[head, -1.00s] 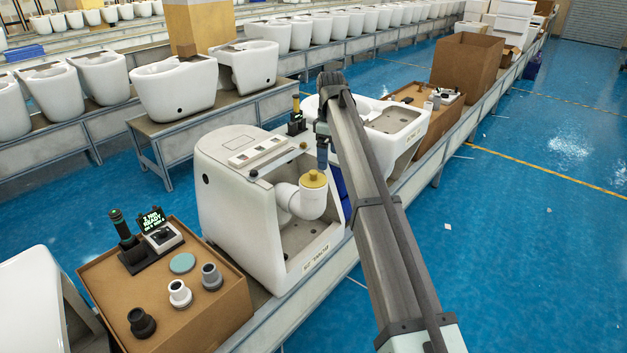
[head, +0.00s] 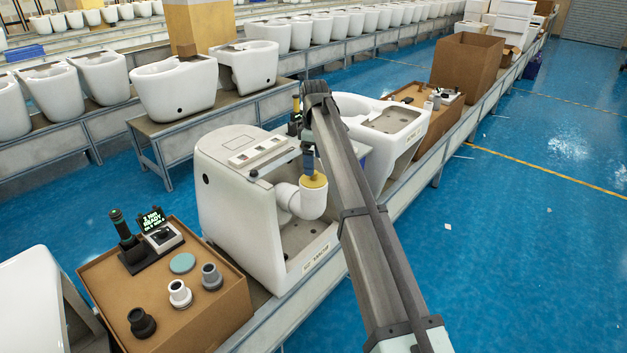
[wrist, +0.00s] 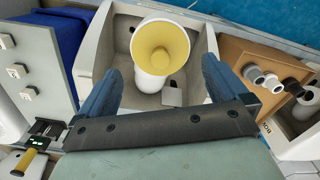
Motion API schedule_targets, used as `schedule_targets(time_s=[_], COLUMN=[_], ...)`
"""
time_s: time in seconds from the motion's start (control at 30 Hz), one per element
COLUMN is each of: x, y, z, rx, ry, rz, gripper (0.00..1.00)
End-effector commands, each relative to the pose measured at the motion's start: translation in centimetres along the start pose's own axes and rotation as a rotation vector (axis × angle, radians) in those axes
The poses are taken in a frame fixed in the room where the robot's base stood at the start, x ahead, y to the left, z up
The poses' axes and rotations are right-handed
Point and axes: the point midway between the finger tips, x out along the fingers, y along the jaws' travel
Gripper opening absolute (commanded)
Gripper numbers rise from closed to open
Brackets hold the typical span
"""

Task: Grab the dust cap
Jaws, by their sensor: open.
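The yellow dust cap (head: 314,181) sits on the upturned end of a white elbow pipe (head: 287,197) inside the open toilet body (head: 232,210). In the wrist view the dust cap (wrist: 160,47) is a round yellow disc with a small raised knob in its middle, on the white pipe (wrist: 148,82). My gripper (head: 309,165) is right over the cap in the head view. In the wrist view my gripper (wrist: 161,80) is open, with one blue finger on each side of the cap and pipe and visible gaps between. Contact with the cap cannot be told.
A cardboard-topped box (head: 217,312) at the lower left holds black, white and grey fittings, a teal disc (head: 182,263) and a small display stand (head: 150,232). The toilet body's walls surround the pipe. Another toilet (head: 385,125) stands behind on the conveyor. Blue floor is free at right.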

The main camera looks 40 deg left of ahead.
Motion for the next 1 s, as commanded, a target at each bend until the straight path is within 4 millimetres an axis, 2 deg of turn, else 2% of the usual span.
schedule_targets(time_s=[0.17, 0.53, 0.77, 1.0], x=[0.8, 5.1, 5.4, 5.4], y=[0.0, 0.0, 0.0, 0.0], z=[-0.1, -0.2, -0.3, -0.3], rx=[0.000, 0.000, 0.000, 0.000], ry=[0.000, 0.000, 0.000, 0.000], rz=[0.000, 0.000, 0.001, 0.001], gripper=[1.00, 1.00, 1.00, 0.80])
